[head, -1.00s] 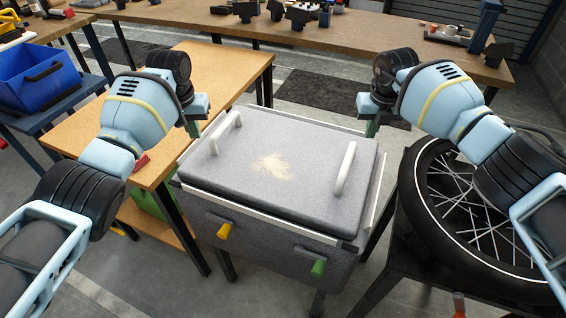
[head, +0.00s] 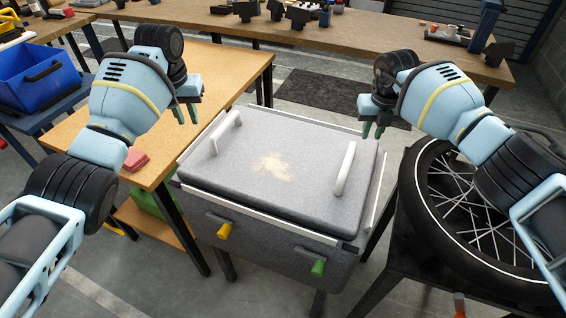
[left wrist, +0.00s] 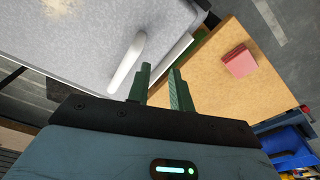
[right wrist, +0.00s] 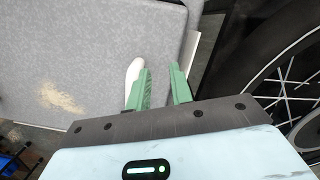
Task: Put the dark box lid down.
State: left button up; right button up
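The dark grey speckled box lid (head: 318,165) lies on top of the grey box (head: 270,250), with a pale dusty patch in its middle. It has a white left handle (head: 226,132) and a white right handle (head: 345,169). My left gripper (head: 187,113) is open and empty, above and left of the left handle. In the left wrist view its fingers (left wrist: 158,88) are apart, with the handle beside them. My right gripper (head: 373,130) is open and empty, above and behind the right handle. In the right wrist view its fingers (right wrist: 163,88) are apart, and the handle (right wrist: 133,80) lies partly behind one finger.
A wooden table (head: 215,75) with a red block (head: 135,158) stands left of the box. A black stand with a spoked wheel (head: 470,210) is close on the right. A long workbench (head: 350,30) runs behind. The box front has a yellow latch (head: 223,231) and a green latch (head: 318,267).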

pick_arm(q)
notch_tip(320, 180, up, 6)
jog(key=shift+s, duration=0.4)
pick_arm(e)
notch_tip(320, 180, up, 12)
jog(key=s, duration=0.1)
jog(key=shift+s, duration=0.25)
pick_arm(q)
jog(key=shift+r, duration=0.1)
pick_arm(e)
jog(key=shift+f, duration=0.1)
dwell(0.4)
